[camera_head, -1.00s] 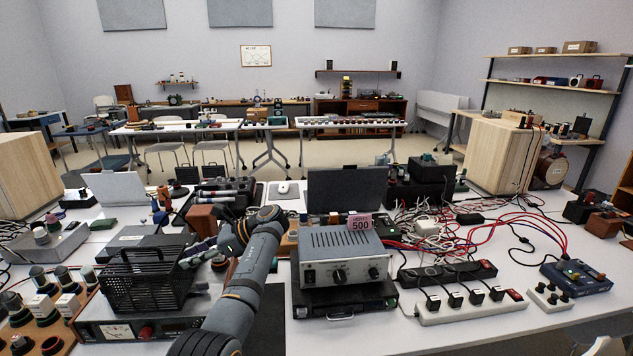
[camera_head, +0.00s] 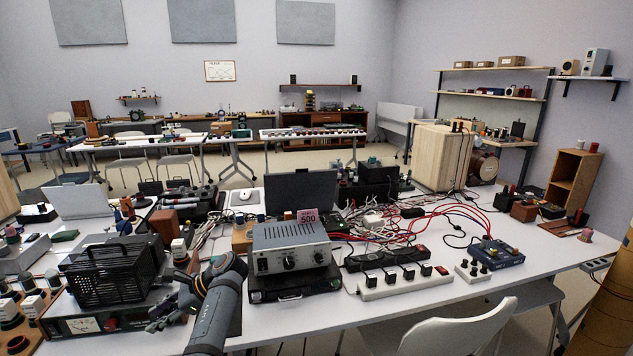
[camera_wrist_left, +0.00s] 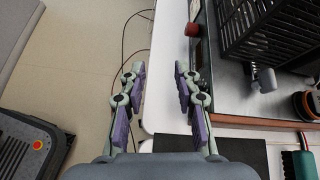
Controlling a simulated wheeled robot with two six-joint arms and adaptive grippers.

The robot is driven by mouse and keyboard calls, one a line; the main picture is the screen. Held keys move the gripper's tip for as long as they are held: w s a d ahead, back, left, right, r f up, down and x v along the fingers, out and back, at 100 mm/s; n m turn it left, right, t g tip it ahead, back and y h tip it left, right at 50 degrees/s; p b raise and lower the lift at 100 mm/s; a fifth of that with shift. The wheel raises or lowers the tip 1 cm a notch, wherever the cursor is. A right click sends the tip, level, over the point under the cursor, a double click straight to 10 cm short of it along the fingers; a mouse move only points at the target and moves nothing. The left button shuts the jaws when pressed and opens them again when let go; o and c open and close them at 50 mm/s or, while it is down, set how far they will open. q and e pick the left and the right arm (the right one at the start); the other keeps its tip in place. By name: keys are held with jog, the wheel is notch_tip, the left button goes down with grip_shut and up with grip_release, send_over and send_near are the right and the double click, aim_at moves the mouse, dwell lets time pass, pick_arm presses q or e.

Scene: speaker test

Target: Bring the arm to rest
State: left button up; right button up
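My left arm rises from the bottom of the head view, left of centre, bent at a grey joint. Below the gap lie the table's edge and the floor. My right gripper is in neither view.
The black basket (camera_head: 112,275) stands on an instrument with a meter. A grey power unit (camera_head: 290,248) sits right of my arm, beside a white power strip (camera_head: 405,283) and tangled cables. A white chair (camera_head: 455,328) stands at the front right.

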pick_arm(q)
jog(key=s+d+f+n+t+h, duration=0.2)
jog(key=s+f+n+h, duration=0.1)
jog(key=s+f, duration=0.45)
jog(key=s+d+f+n+t+h, duration=0.2)
jog(key=s+f+n, duration=0.2)
jog(key=s+f, duration=0.35)
jog(key=s+d+r+n+t+h, duration=0.2)
jog(key=s+d+n+h, duration=0.35)
jog(key=s+d, duration=0.55)
jog(key=s+a+f+g+p, duration=0.1)
jog(key=a+f+p, duration=0.1)
jog(key=f, duration=0.8)
jog(key=s+a+f+p, duration=0.2)
jog(key=f, duration=0.9)
jog(key=s+f+p, duration=0.2)
jog(key=s+f, duration=0.5)
jog(key=s, duration=0.2)
jog(key=s+a+f+g+p, duration=0.1)
jog(key=s+f+p, duration=0.1)
jog(key=s+f, duration=0.4)
jog(key=s, duration=0.4)
jog(key=shift+f, duration=0.4)
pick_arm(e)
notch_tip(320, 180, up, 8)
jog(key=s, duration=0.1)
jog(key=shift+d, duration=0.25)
